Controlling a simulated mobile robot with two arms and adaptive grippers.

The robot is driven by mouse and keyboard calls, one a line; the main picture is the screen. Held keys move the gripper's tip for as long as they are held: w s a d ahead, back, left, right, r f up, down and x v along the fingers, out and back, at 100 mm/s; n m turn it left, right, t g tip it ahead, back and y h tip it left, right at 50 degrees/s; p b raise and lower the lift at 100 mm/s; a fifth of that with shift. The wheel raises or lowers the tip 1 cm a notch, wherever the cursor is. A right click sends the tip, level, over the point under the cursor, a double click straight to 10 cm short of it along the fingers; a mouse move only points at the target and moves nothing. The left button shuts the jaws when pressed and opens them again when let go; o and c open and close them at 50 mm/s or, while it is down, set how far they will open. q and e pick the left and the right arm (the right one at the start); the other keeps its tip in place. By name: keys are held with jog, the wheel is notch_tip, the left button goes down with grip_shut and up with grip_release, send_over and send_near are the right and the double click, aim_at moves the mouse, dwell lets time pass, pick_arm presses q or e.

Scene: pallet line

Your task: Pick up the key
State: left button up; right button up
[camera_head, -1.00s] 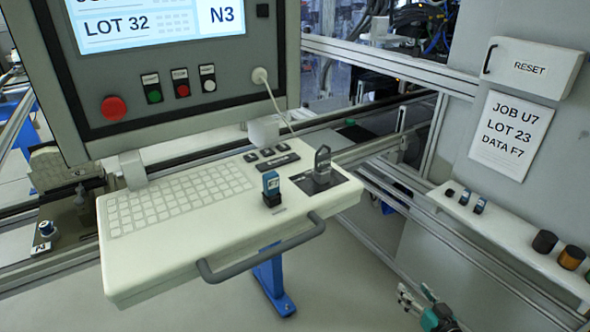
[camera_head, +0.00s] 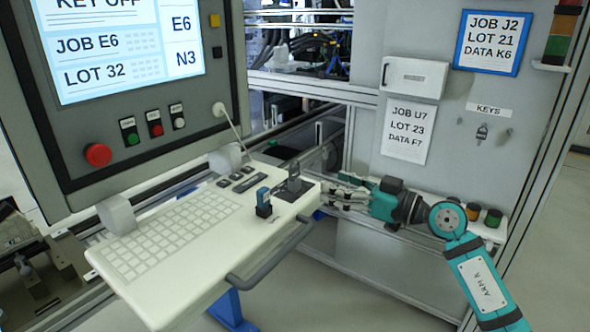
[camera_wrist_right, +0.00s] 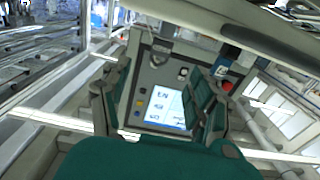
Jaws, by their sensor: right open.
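A small dark key (camera_head: 482,132) hangs on the grey cabinet wall under the white KEYS label (camera_head: 489,109), at the right of the head view. My right gripper (camera_head: 338,188) is left of and below it, clear of it. The gripper points left, with its fingers at the right end of the console shelf in the picture; I cannot tell whether they touch it. In the right wrist view its fingers (camera_wrist_right: 158,100) are apart with nothing held between them, and the lit screen (camera_wrist_right: 164,106) shows beyond. The key cannot be made out there. My left gripper is not in view.
A white RESET box (camera_head: 415,77) is on the wall. Open floor lies in front.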

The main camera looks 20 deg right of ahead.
aim_at(296, 171)
jog(key=x, duration=0.2)
jog(key=p+x, duration=0.1)
jog(key=x, duration=0.2)
jog(key=shift+a+r, duration=0.25)
jog(key=shift+a, duration=0.05)
jog(key=shift+w+a+f, duration=0.15)
jog(key=shift+w+a, duration=0.15)
jog(key=shift+w, duration=0.15)
jog(key=shift+w+a+p, duration=0.15)
jog(key=shift+w+p, duration=0.1)
jog(key=shift+p, duration=0.05)
jog(key=p+x, duration=0.1)
jog(key=x, duration=0.3)
jog(key=shift+w+a, duration=0.15)
jog(key=shift+w, duration=0.2)
jog(key=shift+s, duration=0.1)
jog(key=shift+c, duration=0.8)
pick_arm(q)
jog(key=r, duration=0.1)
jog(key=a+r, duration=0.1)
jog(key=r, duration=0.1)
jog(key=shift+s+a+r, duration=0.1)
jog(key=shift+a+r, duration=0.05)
pick_arm(e)
jog(key=c, duration=1)
